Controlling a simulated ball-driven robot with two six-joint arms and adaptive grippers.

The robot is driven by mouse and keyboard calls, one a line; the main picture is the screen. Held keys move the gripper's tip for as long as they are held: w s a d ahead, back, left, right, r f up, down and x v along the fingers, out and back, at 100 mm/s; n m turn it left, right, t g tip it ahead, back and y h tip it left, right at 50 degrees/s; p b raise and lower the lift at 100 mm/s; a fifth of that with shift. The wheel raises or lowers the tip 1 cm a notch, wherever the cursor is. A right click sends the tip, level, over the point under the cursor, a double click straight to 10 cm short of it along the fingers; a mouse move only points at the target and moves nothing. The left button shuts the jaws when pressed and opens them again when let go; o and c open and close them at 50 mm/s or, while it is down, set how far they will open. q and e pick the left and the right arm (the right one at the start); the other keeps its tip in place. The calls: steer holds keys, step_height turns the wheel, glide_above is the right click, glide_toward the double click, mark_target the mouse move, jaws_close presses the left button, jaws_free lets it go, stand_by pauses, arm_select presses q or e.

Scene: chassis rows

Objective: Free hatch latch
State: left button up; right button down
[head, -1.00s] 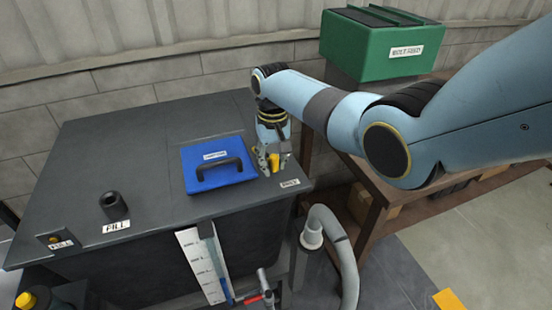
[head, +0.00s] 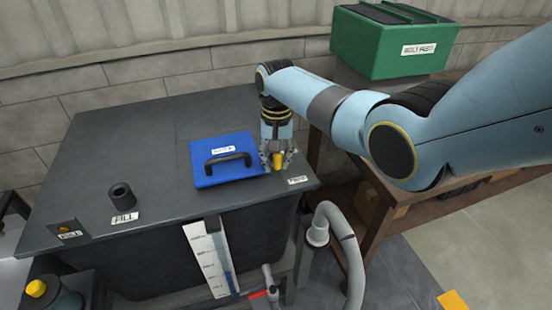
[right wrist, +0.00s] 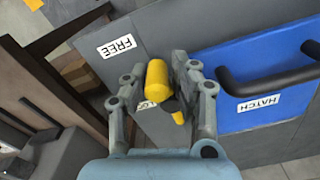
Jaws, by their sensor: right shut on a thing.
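The latch is a yellow handle (head: 279,161) on the dark tank top, beside the blue hatch (head: 205,175). The hatch is down flat and has a black bar handle. My right gripper (head: 278,164) points down at the latch. In the right wrist view, its fingers (right wrist: 158,80) are shut on the yellow handle (right wrist: 157,77), one on each side. The handle lies between the FREE label (right wrist: 117,46) and a second label that is mostly hidden, so I cannot tell which one it points to. The blue hatch (right wrist: 235,70) is right of the fingers. My left gripper is not in view.
A black fill pipe (head: 121,196) stands on the tank top (head: 120,135) at left. A green bolt feed bin (head: 380,55) stands behind my right arm on a brown bench. A grey hose (head: 345,250) and a white level gauge (head: 205,255) are at the tank's front.

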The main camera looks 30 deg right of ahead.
steer(key=c, duration=1.3)
jaws_free()
steer(key=shift+w+d+r, duration=0.15)
steer(key=shift+d+r, duration=0.1)
steer(key=shift+d, duration=0.1)
steer(key=shift+o, duration=0.6)
steer(key=shift+f, duration=0.15)
steer(key=shift+a, duration=0.15)
steer(key=shift+r, duration=0.4)
step_height(320, 180, up, 11)
steer(key=shift+r, duration=0.15)
